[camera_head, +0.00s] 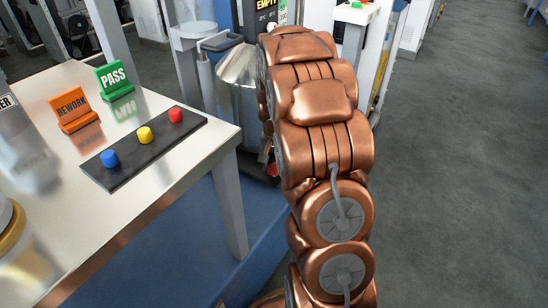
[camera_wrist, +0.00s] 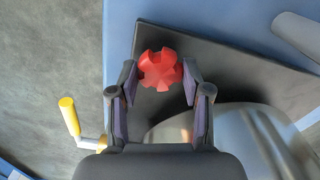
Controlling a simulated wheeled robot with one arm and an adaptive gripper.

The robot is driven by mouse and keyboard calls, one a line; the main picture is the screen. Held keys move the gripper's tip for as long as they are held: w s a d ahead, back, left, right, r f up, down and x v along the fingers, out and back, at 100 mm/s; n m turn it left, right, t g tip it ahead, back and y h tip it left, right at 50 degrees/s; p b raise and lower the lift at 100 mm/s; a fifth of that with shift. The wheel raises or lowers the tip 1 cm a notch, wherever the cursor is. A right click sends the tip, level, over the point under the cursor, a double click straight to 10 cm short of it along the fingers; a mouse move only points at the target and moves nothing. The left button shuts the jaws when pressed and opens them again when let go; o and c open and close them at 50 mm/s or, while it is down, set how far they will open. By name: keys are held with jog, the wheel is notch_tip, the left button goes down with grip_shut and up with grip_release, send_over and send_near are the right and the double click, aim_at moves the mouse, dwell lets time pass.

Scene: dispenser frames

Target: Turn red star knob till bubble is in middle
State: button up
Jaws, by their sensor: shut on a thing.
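The red star knob (camera_wrist: 160,69) shows in the wrist view, over a dark plate (camera_wrist: 225,60). My gripper (camera_wrist: 160,80) has one finger on each side of the knob and is shut on it. In the head view my copper arm hides most of the gripper. A small red patch (camera_head: 272,169) beside the arm may be the knob; it is too small to be sure. No level bubble can be made out in either view.
A table (camera_head: 190,170) on the left carries PASS (camera_head: 113,80) and REWORK (camera_head: 74,108) signs and a button strip (camera_head: 128,163). A yellow-handled lever (camera_wrist: 69,116) is left of my gripper. Floor at right is clear.

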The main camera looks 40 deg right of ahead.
aim_at(274, 167)
jog(key=shift+m+p, duration=1.9)
jog(key=shift+m, duration=0.3)
jog(key=o, duration=1.2)
jog(key=shift+c, duration=0.2)
notch_tip(274, 167, up, 12)
jog(key=shift+a, duration=0.1)
